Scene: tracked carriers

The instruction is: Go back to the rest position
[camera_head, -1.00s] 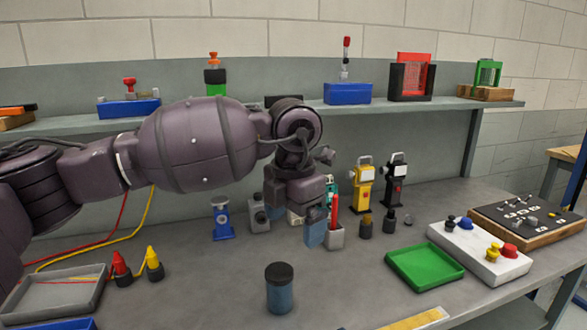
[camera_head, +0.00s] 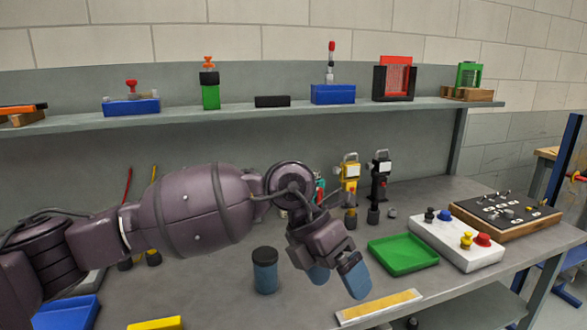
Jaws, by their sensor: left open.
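My left gripper (camera_head: 336,277) hangs over the front middle of the grey workbench (camera_head: 219,301). Its two blue fingertips are apart and nothing shows between them. It is to the right of a blue jar with a dark lid (camera_head: 265,270) and to the left of a green tray (camera_head: 403,254). My left arm crosses the bench from the left and hides part of the things behind it. My right gripper is not in view.
A yellow device (camera_head: 349,175) and a black device (camera_head: 380,177) stand behind the gripper. A white button box (camera_head: 455,243) and a dark switch panel (camera_head: 500,214) are at the right. A shelf (camera_head: 230,112) with several items runs along the back. A yellow-topped strip (camera_head: 379,306) lies at the front edge.

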